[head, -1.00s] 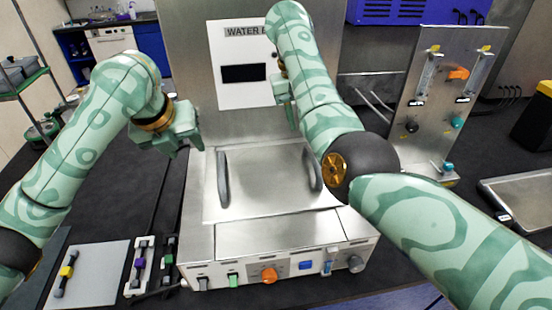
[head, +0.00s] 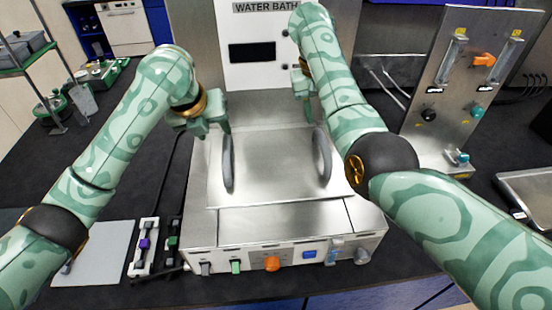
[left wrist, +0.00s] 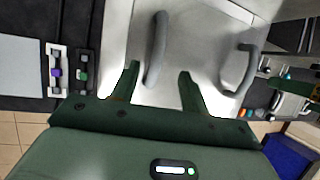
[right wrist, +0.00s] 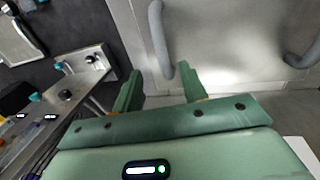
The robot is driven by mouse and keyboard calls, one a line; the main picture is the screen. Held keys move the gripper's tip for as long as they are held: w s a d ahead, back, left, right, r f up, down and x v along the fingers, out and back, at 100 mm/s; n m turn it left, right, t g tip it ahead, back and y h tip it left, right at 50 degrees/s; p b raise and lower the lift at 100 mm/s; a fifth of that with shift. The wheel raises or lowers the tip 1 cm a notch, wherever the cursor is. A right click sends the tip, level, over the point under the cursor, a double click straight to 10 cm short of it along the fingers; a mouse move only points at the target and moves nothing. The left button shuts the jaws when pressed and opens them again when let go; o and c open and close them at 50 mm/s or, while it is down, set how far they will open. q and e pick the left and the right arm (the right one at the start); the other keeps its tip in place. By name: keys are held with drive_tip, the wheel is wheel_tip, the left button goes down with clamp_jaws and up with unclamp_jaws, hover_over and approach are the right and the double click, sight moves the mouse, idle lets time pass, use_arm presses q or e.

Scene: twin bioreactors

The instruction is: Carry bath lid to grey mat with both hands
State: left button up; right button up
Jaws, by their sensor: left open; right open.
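The bath lid (head: 275,170) is a flat steel plate with two upright grey handles, lying on the water bath. My left gripper (head: 208,127) is open just behind the left handle (head: 227,163); in the left wrist view this handle (left wrist: 157,45) shows between the open fingers (left wrist: 159,70). My right gripper (head: 304,92) is open behind the right handle (head: 322,155), its fingertips partly hidden; in the right wrist view this handle (right wrist: 158,35) ends between the fingers (right wrist: 160,70). Neither gripper holds anything. The grey mat (head: 105,250) lies left of the bath, partly covered by my left arm.
Small racks with a purple clip (head: 145,243) and a green clip (head: 172,243) stand between mat and bath. The bath's front panel has knobs, including an orange one (head: 272,263). A steel panel with valves (head: 450,110) stands at the right. The water bath's backboard (head: 262,60) rises behind.

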sight(225, 146)
use_arm(q)
drive_tip(key=x, duration=1)
drive_tip(key=shift+d+f, duration=0.1)
use_arm(e)
drive_tip(key=f, duration=0.3)
drive_tip(key=d+f, duration=0.1)
drive_tip(key=f, duration=0.2)
drive_tip(key=d+f, duration=0.1)
drive_tip(key=f, duration=0.3)
drive_tip(key=shift+w, duration=0.1)
use_arm(q)
drive_tip(key=shift+w+f, duration=0.2)
drive_tip(key=shift+f, duration=0.2)
use_arm(e)
drive_tip(key=shift+f, duration=0.4)
use_arm(q)
clamp_jaws()
use_arm(e)
clamp_jaws()
use_arm(q)
drive_tip(key=shift+r, duration=0.15)
use_arm(e)
drive_tip(key=shift+w+r, duration=0.1)
drive_tip(key=shift+r, duration=0.05)
